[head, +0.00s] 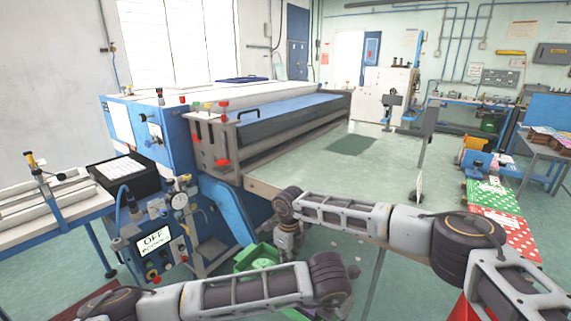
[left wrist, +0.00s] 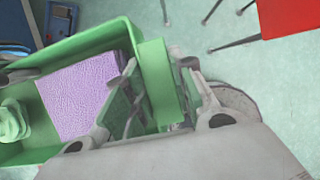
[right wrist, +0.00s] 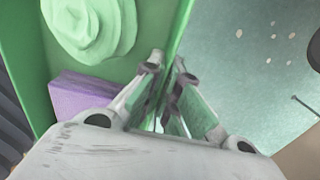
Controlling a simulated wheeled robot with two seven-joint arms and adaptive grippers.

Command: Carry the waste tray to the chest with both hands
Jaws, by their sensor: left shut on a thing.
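The waste tray (head: 252,256) is a green open box in the lower middle of the head view, partly hidden by my left arm. It holds a purple textured block (left wrist: 80,97) and a crumpled pale green lump (left wrist: 12,120); both also show in the right wrist view. My left gripper (left wrist: 157,85) is shut on the tray's green rim at one end. My right gripper (right wrist: 167,65) has its fingers on either side of the tray's thin wall (right wrist: 181,22), close together; whether they press on it cannot be told. In the head view, my left gripper's fingers are hidden.
A large blue and grey machine (head: 235,130) with a long bed stands beyond the tray. A control box with a screen (head: 153,240) is left of it. A red object (left wrist: 289,16) lies off to one side. Green and red patterned boxes (head: 495,205) stand at right.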

